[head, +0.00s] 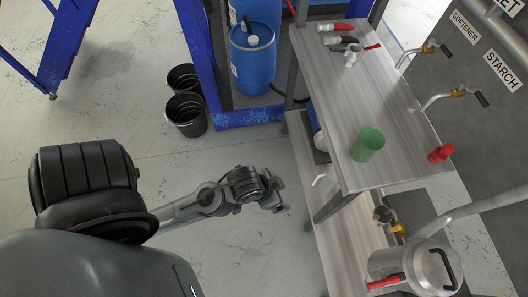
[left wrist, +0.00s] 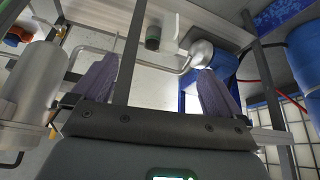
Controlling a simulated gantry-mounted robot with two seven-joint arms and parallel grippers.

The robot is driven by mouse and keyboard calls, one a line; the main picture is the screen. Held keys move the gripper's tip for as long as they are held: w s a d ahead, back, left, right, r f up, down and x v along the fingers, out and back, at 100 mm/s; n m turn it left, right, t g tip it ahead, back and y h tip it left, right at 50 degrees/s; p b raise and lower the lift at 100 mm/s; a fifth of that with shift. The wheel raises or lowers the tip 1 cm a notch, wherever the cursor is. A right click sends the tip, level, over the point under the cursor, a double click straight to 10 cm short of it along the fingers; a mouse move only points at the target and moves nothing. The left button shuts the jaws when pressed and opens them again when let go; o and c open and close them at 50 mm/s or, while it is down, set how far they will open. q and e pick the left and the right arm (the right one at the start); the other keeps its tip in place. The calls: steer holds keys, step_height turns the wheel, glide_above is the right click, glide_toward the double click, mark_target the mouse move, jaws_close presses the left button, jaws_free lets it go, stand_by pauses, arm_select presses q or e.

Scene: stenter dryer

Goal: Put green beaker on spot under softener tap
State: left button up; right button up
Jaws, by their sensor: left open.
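The green beaker (head: 368,144) stands upright on the upper grey shelf (head: 345,100), near its front edge. The softener tap (head: 424,49) sticks out from the grey tank beside the SOFTENER label, over the far right edge of the shelf. No marked spot shows clearly beneath it. My left gripper (head: 278,208) is left of and below the upper shelf, apart from the beaker. In the left wrist view its two purple fingers (left wrist: 155,88) are spread with nothing held. My right gripper is not in view.
The starch tap (head: 455,92) sits nearer than the softener tap. A red item (head: 441,153) lies at the shelf's right edge. Fittings (head: 338,35) lie at its back. A metal can (head: 415,268), blue drum (head: 252,60) and black buckets (head: 186,114) stand around. Open floor lies left.

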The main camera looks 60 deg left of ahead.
arm_select(q)
steer(key=s+g, duration=0.1)
steer(key=s, duration=0.1)
steer(key=s+a, duration=0.1)
steer(key=shift+s+a+g+y, duration=0.2)
steer(key=shift+s+g+y, duration=0.1)
steer(key=shift+s+g, duration=0.1)
